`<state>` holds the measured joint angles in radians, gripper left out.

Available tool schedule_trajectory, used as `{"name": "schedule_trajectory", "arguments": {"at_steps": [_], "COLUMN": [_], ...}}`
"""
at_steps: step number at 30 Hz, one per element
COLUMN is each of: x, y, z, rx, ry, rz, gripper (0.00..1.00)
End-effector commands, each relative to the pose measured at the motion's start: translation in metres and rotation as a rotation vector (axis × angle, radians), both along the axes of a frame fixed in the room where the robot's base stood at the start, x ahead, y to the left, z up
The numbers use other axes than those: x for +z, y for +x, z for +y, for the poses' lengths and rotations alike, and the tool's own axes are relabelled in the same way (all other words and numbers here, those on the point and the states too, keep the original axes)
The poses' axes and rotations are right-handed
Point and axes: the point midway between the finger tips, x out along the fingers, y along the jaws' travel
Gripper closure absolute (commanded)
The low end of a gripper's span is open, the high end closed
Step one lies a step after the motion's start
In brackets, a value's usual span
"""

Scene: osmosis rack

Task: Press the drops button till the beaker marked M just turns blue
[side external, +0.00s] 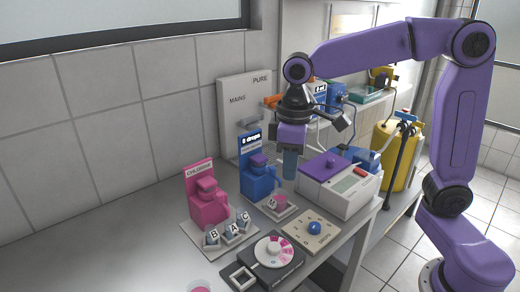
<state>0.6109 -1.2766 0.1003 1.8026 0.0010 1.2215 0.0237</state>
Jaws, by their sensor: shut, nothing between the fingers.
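The blue dropper unit (258,182) stands at the middle of the bench. Its sign appears to read "0 drops". A small beaker (281,203) with pink in it, apparently the one marked M, sits on a pale base in front of the blue unit. My gripper (290,177) points down, shut and empty, right of the blue unit and appearing above the pink beaker. It looks clear of the button.
A pink-and-white dial (273,251) is in front. A white box with a purple lid (326,167) stands right, near a yellow tank (398,157).

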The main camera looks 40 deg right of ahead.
Motion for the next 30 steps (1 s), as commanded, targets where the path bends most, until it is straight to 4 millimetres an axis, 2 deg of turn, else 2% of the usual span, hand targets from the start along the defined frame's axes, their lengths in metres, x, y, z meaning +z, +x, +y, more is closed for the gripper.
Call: {"name": "schedule_trajectory", "arguments": {"at_steps": [1, 8, 14, 18, 24, 30], "x": [0.003, 0.018, 0.027, 0.031, 0.035, 0.036], "y": [0.017, 0.084, 0.137, 0.170, 0.208, 0.228], "z": [0.000, -0.010, -0.030, -0.050, -0.084, -0.111], "rx": [-0.036, -0.185, -0.312, -0.402, -0.525, -0.608], "ry": [-0.001, -0.003, -0.005, -0.005, -0.006, -0.007], "rz": [0.001, 0.004, 0.007, 0.010, 0.013, 0.015], "gripper": [1.00, 1.00, 1.00, 1.00, 1.00, 1.00]}}
